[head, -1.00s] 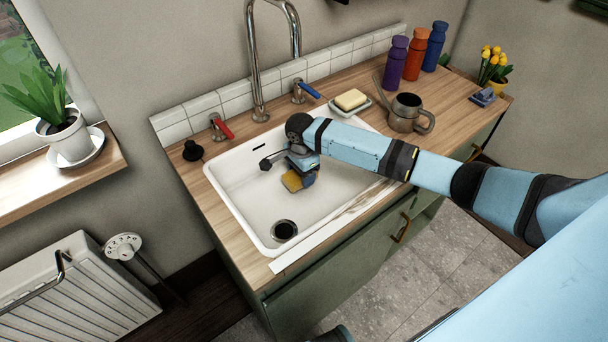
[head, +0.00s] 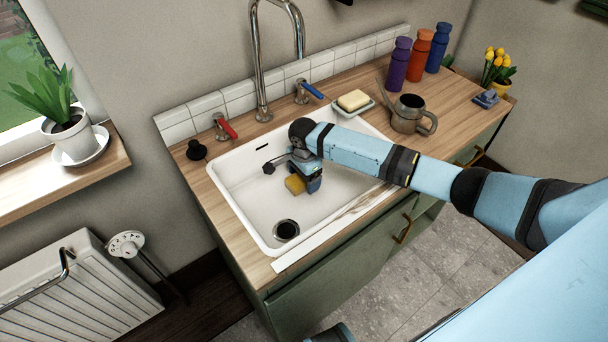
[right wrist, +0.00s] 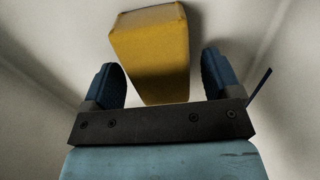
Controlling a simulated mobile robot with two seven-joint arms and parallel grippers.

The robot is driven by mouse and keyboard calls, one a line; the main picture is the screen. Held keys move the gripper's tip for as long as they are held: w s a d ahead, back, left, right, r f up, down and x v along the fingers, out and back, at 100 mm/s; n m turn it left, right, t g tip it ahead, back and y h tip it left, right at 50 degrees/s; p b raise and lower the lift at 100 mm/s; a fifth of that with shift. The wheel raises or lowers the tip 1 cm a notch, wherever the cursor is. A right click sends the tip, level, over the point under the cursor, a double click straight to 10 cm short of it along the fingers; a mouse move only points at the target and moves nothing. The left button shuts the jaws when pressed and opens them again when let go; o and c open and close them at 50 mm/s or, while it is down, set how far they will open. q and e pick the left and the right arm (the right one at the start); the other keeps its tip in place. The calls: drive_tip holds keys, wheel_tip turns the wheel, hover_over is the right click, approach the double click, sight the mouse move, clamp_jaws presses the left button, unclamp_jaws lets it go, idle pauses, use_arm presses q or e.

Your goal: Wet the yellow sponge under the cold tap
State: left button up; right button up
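The yellow sponge (head: 295,184) is in the white sink (head: 235,189), behind the drain. My right gripper (head: 308,179) reaches down into the sink beside it. In the right wrist view the sponge (right wrist: 155,55) shows between and beyond the two blue fingers (right wrist: 160,82), with a gap on each side, so the gripper is open. The cold tap's blue lever (head: 313,90) is behind the sink, right of the tall chrome spout (head: 262,80). No water shows. The spout's top is cut off by the frame. My left gripper is not in view.
The red tap lever (head: 226,128) is left of the spout. A soap bar (head: 353,100) on a dish, a metal watering can (head: 409,114), several bottles (head: 417,55) and yellow flowers (head: 497,65) stand on the counter to the right.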

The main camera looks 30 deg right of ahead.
idle(0.3)
wheel_tip(320, 180, up, 14)
drive_tip(key=p, duration=0.2)
drive_tip(key=shift+s+f, duration=0.1)
drive_tip(key=shift+f, duration=0.05)
